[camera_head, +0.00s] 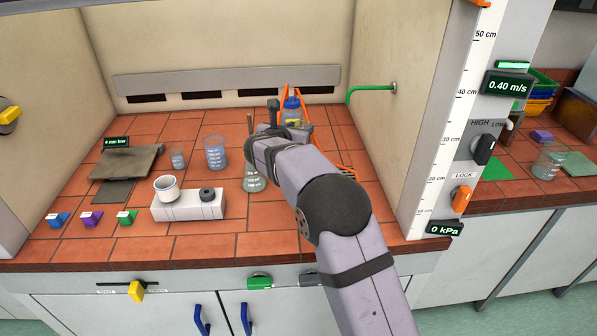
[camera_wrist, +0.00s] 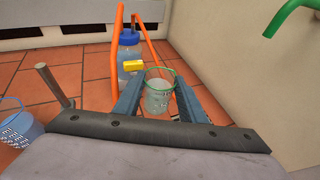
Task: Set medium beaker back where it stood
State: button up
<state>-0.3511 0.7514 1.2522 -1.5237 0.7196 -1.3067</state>
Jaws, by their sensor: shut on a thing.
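A clear beaker with a green rim (camera_wrist: 158,98), which I take to be the medium beaker, sits between the two blue-grey fingers of my gripper (camera_wrist: 157,92) in the wrist view. My gripper is shut on it, and it looks roughly upright. In the head view my gripper (camera_head: 280,136) is over the right part of the tiled bench and hides the beaker. I cannot tell whether its base touches the tiles.
A blue-capped bottle (camera_head: 291,112) with a yellow label and orange frames stand just beyond. A larger blue-tinted beaker (camera_head: 214,153), a small beaker (camera_head: 177,158) and a glass vessel (camera_head: 254,180) stand left. A green pipe (camera_head: 370,88) juts from the right wall.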

jog(key=shift+w+a+r, duration=0.1)
jog(key=shift+a, duration=0.5)
jog(key=shift+f+p, duration=0.35)
jog(key=shift+f, duration=4.65)
jog(key=shift+f, duration=0.2)
jog(key=o, duration=1.2)
jog(key=shift+o, duration=0.2)
jog(key=shift+r, duration=0.1)
jog(key=shift+r, duration=0.15)
jog(key=shift+s+a, duration=0.1)
jog(key=shift+s, duration=0.15)
jog(key=b+v, duration=0.3)
jog(key=v, duration=0.8)
jog(key=shift+s, duration=0.25)
